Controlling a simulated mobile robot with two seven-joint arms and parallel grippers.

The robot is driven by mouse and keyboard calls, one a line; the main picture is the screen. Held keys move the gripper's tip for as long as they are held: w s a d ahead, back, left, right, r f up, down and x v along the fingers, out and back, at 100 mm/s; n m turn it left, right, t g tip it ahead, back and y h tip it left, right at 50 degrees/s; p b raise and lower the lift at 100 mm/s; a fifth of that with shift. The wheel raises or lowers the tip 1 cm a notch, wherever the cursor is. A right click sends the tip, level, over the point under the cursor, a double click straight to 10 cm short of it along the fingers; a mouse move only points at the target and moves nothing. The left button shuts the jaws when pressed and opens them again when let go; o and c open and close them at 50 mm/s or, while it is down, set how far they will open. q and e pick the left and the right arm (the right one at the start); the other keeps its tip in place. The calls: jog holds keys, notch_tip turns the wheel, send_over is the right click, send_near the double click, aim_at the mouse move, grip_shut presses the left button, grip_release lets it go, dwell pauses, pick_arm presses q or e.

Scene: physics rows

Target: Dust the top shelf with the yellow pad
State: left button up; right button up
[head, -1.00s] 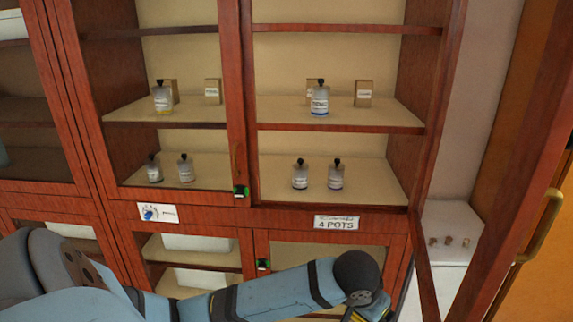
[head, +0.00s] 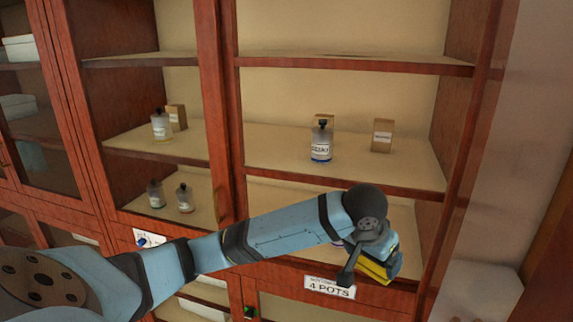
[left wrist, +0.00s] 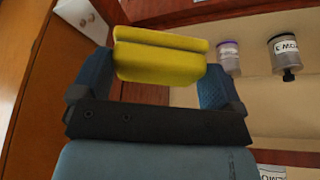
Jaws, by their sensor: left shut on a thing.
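My left gripper (head: 372,257) is shut on the yellow pad (head: 376,270), in front of the right bay of the cabinet near the 4 POTS label. In the left wrist view the pad (left wrist: 160,60) sits between the two blue fingers. The top shelf (head: 350,66) in the head view is the highest board in the right bay, well above the gripper. Its upper face shows as a thin strip with a darker patch, and no objects are seen on it. The pad is apart from that shelf. My right gripper is not in view.
The middle shelf (head: 270,145) holds a bottle (head: 321,142) and small boxes (head: 382,135). The cabinet's centre post (head: 220,110) and right side (head: 470,140) bound the bay. My forearm covers part of the lower shelf. The bay's front is open.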

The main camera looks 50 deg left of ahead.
pick_arm(q)
jog(key=w+a+r+n+p, duration=0.1)
jog(key=a+r, duration=0.3)
jog(key=r, duration=0.5)
jog(key=w+a+r+n+y+p, duration=0.1)
jog(key=a+r, duration=0.3)
jog(key=r, duration=0.4)
jog(key=w+a+r+n, duration=0.1)
jog(key=a+r, duration=0.3)
jog(key=r, duration=0.5)
jog(key=s+a+r+n+p, duration=0.1)
jog(key=s+a+r, duration=0.15)
jog(key=r, duration=0.35)
jog(key=s+a+r+n+y, duration=0.1)
jog(key=s+a+r, duration=0.1)
jog(key=a+r, duration=0.3)
jog(key=s+a+r+n+p, duration=0.1)
jog(key=s+a+r, duration=0.2)
jog(key=r, duration=0.4)
jog(key=shift+g, duration=0.3)
jog(key=w+a, duration=0.2)
jog(key=w, duration=0.2)
jog(key=w+a, duration=0.2)
jog(key=w, duration=0.2)
jog(key=w+a, duration=0.2)
jog(key=w, duration=0.2)
jog(key=shift+w+a+f, duration=0.15)
jog(key=shift+w+f, duration=0.1)
jog(key=shift+w, duration=0.05)
jog(key=shift+f, duration=0.55)
